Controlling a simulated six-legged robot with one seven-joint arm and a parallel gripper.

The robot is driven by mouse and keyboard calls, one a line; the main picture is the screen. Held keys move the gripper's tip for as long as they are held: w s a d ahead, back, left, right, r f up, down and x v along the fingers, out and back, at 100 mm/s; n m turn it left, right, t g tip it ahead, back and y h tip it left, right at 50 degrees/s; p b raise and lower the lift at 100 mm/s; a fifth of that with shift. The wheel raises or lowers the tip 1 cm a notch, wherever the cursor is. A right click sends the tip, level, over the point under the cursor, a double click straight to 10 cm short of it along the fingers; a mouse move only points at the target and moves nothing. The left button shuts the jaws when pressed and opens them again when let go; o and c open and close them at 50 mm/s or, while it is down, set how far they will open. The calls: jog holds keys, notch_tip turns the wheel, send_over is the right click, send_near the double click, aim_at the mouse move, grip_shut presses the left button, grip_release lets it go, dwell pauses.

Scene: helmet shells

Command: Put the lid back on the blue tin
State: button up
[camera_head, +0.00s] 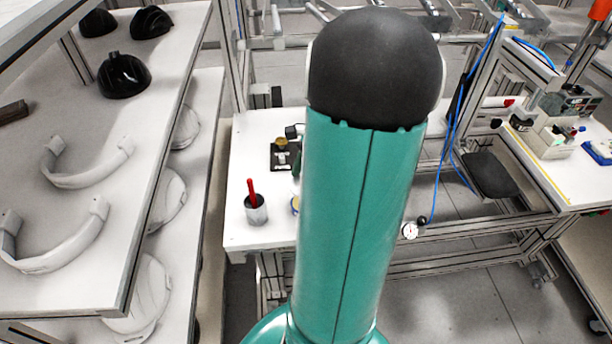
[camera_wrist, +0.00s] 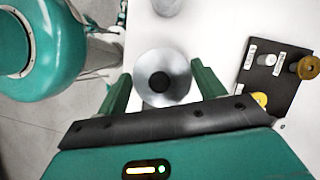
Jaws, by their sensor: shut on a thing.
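My gripper (camera_wrist: 162,86) shows in the wrist view with a green finger on each side of a round grey lid with a dark round centre (camera_wrist: 177,90). It is shut on the lid. The lid hides whatever is directly beneath it, so I cannot tell whether it touches anything. In the head view, my arm covers most of the gripper area. A small sliver of what looks like the blue tin (camera_head: 294,206) shows at the arm's left edge, on the white table. The rest of it is hidden.
A grey cup with a red-handled tool (camera_head: 256,211) stands on the white table (camera_head: 250,150). A black plate with brass-coloured knobs (camera_wrist: 275,75) lies beside the gripper. A shelf (camera_head: 95,215) with helmet shells is at the left. Blue cables hang at the right.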

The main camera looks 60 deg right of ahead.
jog(key=shift+w+a+f, duration=0.1)
jog(key=shift+a+f, duration=0.05)
jog(key=shift+f, duration=2.9)
jog(key=shift+f, duration=0.15)
jog(key=o, duration=1)
jog(key=shift+o, duration=0.8)
jog(key=shift+r, duration=3.55)
